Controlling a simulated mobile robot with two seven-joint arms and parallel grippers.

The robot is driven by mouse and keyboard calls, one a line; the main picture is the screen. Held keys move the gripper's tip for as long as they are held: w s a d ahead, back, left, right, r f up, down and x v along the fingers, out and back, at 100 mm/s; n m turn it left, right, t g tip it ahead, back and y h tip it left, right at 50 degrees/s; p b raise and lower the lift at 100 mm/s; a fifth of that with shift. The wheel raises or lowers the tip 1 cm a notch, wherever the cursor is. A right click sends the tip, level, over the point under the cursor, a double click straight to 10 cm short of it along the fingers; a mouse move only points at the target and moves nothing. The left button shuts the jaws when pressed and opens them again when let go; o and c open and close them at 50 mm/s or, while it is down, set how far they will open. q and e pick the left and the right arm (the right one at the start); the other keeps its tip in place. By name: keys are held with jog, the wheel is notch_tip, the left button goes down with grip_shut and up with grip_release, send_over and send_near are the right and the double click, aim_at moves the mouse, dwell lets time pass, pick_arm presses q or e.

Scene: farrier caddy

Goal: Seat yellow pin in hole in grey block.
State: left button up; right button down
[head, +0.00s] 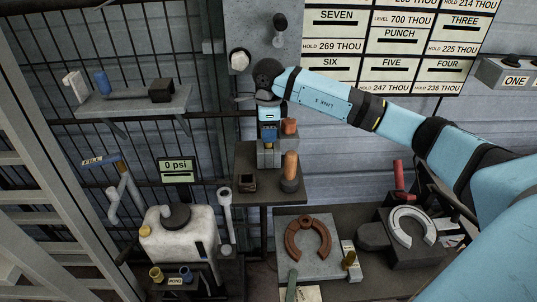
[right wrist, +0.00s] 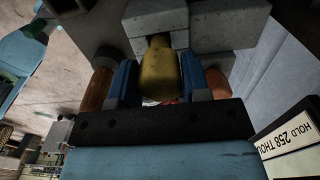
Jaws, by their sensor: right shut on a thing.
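My right gripper (head: 268,138) points down over the small dark stand in the middle of the head view. Its blue fingers are shut on the yellow pin (right wrist: 160,72), which shows between them in the right wrist view. The grey block (head: 266,158) sits on the stand right below the fingers; it also shows in the right wrist view (right wrist: 232,20). The pin's far end meets or overlaps the block there. I cannot tell how deep it is in the hole, as the hole itself is hidden. My left gripper is not in view.
An orange cylinder (head: 291,166) stands right of the block, and a second orange piece (head: 289,126) is close beside the fingers. A small dark box (head: 247,181) is at the stand's left. A white tank (head: 180,240) and a workbench with a brown horseshoe (head: 294,240) are lower down.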

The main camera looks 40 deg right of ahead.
jog(key=shift+f+b, duration=0.7)
jog(key=shift+f, duration=0.35)
dwell(0.7)
jog(key=c, duration=0.5)
grip_release()
jog(key=shift+r, duration=3.75)
